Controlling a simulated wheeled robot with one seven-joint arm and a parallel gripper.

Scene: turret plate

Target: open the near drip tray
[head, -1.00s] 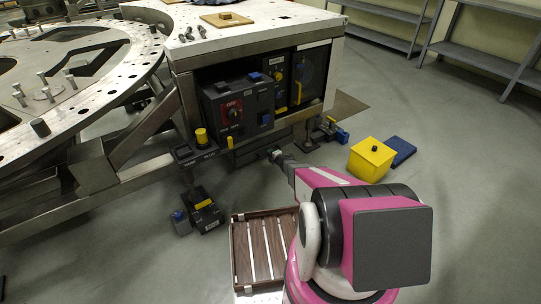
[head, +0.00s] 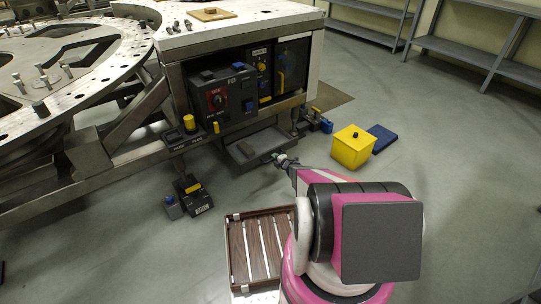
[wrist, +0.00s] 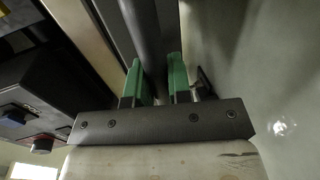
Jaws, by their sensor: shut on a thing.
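The near drip tray (head: 243,151) is a grey, shallow tray under the cabinet. In the head view it stands partly out toward me, and its inside shows. My gripper (head: 281,159) is at the tray's front, on the right part of the front edge. In the wrist view the green fingers of my gripper (wrist: 156,72) are shut on a dark bar (wrist: 146,30), which I take to be the tray's handle. The head view shows the grip itself only small.
A control box with a red switch (head: 222,97) sits above the tray. A yellow box (head: 352,147) and a blue mat (head: 382,137) are on the floor at right. A slatted wooden crate (head: 232,253) is in front. A dark pedal unit (head: 195,196) stands at left.

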